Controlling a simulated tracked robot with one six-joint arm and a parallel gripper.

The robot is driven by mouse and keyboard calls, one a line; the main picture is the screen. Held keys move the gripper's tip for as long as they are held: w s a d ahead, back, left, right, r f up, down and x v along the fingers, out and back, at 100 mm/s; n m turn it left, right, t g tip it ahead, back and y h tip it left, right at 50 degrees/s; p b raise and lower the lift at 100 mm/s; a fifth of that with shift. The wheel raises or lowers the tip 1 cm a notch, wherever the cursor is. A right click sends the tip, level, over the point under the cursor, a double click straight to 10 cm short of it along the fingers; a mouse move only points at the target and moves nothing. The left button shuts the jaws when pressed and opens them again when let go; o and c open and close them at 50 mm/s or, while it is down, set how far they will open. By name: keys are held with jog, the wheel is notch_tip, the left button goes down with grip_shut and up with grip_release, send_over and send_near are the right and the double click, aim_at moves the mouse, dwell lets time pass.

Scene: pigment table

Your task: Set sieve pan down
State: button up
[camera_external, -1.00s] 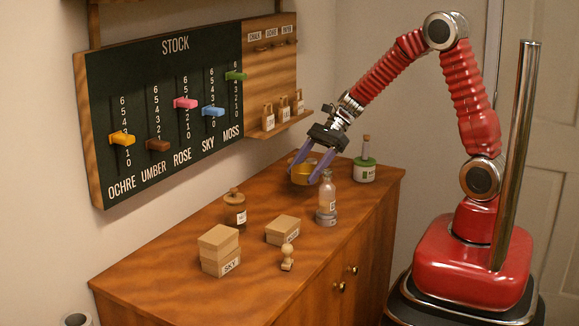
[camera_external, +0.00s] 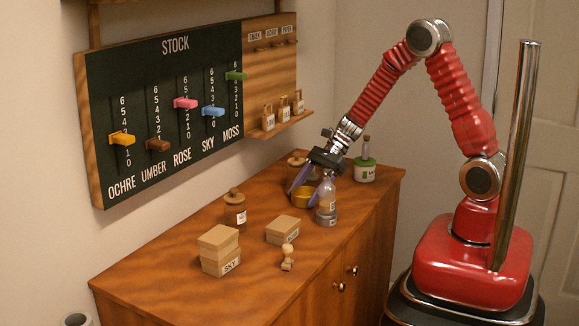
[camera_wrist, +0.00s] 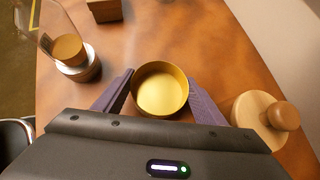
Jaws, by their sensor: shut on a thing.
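The sieve pan (camera_external: 304,196) is a round, shallow brass-coloured pan. In the wrist view the pan (camera_wrist: 160,90) sits level between my two purple fingers, its inside empty. My gripper (camera_external: 305,195) is shut on it, low over the back part of the wooden table (camera_external: 180,250). The fingers also show in the wrist view (camera_wrist: 160,98). In the external view the pan is at or very near the table top; I cannot tell whether its base touches.
A lidded jar (camera_external: 297,160) is behind my gripper, and a green-white bottle (camera_external: 364,168) is at the back right. Boxes (camera_external: 220,250) and a brown jar (camera_external: 235,208) stand toward the front left.

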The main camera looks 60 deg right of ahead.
jog(key=shift+f, duration=0.1)
jog(key=o, duration=0.9)
jog(key=shift+o, duration=0.2)
jog(key=v, duration=1.2)
